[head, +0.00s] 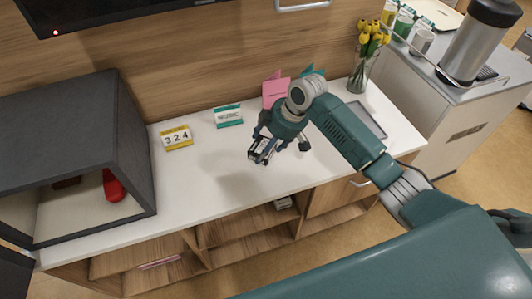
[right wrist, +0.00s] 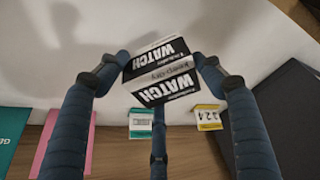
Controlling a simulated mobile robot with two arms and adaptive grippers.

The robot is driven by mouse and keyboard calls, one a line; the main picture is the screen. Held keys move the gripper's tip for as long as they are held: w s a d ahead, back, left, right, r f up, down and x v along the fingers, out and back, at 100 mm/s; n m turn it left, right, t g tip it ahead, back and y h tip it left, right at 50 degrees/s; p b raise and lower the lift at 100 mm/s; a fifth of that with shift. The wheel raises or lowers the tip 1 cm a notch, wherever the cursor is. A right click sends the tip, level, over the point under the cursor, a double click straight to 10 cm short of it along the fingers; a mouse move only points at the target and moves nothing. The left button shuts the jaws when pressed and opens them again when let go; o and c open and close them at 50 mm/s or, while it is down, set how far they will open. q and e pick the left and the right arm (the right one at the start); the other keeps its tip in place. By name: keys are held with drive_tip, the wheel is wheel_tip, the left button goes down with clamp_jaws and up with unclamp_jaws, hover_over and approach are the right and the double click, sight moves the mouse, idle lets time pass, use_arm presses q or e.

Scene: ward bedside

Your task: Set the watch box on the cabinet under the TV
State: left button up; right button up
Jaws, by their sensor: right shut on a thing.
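My right gripper (head: 278,148) is over the middle of the white-topped cabinet (head: 215,168) under the TV (head: 120,8). It is shut on the watch box (head: 262,152), a small black-and-white carton. In the right wrist view the watch box (right wrist: 162,72) sits between the fingers of the right gripper (right wrist: 162,68), with "WATCH" printed on its faces. A soft shadow lies on the white top below. I cannot tell the exact gap between box and top. My left gripper is not in view.
A dark open-fronted box (head: 75,150) fills the cabinet's left end. A yellow calendar (head: 177,138), a teal sign (head: 228,116), a pink card (head: 275,92), a tablet (head: 367,119) and a flower vase (head: 362,70) line the back and right. The front middle is clear.

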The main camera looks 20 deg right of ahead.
drive_tip(key=shift+f, duration=2.2)
drive_tip(key=o, duration=1.9)
drive_tip(key=v, duration=1.2)
drive_tip(key=shift+b, duration=0.3)
